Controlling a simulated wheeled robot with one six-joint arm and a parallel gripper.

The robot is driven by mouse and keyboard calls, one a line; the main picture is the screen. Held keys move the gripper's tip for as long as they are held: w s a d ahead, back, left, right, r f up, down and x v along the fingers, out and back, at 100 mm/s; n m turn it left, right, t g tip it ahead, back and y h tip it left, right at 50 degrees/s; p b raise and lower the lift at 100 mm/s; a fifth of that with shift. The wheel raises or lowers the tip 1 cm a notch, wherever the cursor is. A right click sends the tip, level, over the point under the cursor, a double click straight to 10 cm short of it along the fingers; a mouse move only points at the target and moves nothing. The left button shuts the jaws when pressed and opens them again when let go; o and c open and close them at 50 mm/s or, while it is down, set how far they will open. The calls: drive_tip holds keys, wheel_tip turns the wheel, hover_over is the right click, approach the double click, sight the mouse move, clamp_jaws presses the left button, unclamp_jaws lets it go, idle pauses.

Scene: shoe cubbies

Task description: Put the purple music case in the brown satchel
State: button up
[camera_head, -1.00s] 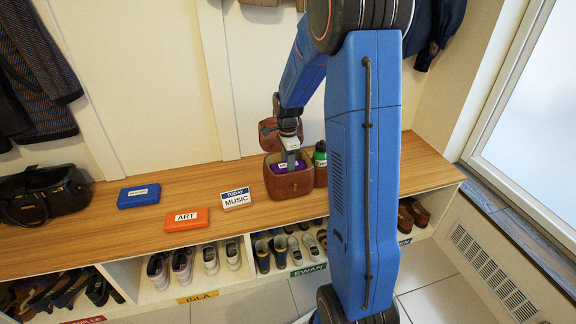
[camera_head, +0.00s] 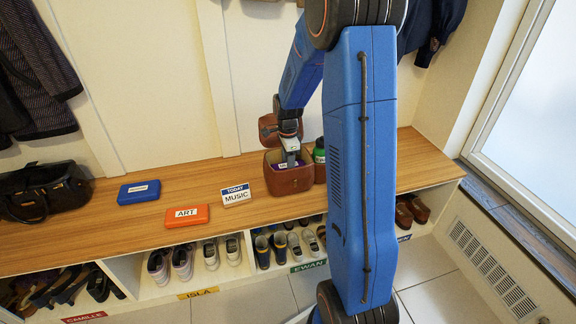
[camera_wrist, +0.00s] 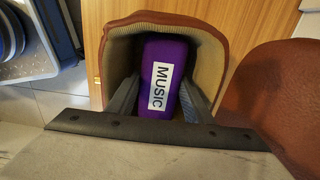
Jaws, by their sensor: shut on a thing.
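The brown satchel (camera_head: 290,181) stands on the wooden bench with its flap up at the back. In the wrist view the satchel (camera_wrist: 225,90) is open with a beige lining. The purple music case (camera_wrist: 176,55) is inside the satchel's opening, its white MUSIC label facing the camera. In the head view only a small part of the case (camera_head: 279,166) shows above the satchel's front wall. My gripper (camera_head: 290,163) points down into the satchel and is shut on the case, with one finger on each side. Whether the case touches the satchel's bottom is hidden.
On the bench lie a blue case (camera_head: 139,191), an orange ART case (camera_head: 187,216) and a TODAY MUSIC sign (camera_head: 236,194). A black bag (camera_head: 45,191) stands at the left. Shoes fill cubbies below.

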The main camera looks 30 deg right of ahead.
drive_tip(key=shift+f, duration=2.5)
idle(0.3)
drive_tip(key=o, duration=1.2)
wheel_tip(320, 180, up, 17)
drive_tip(key=shift+r, duration=0.2)
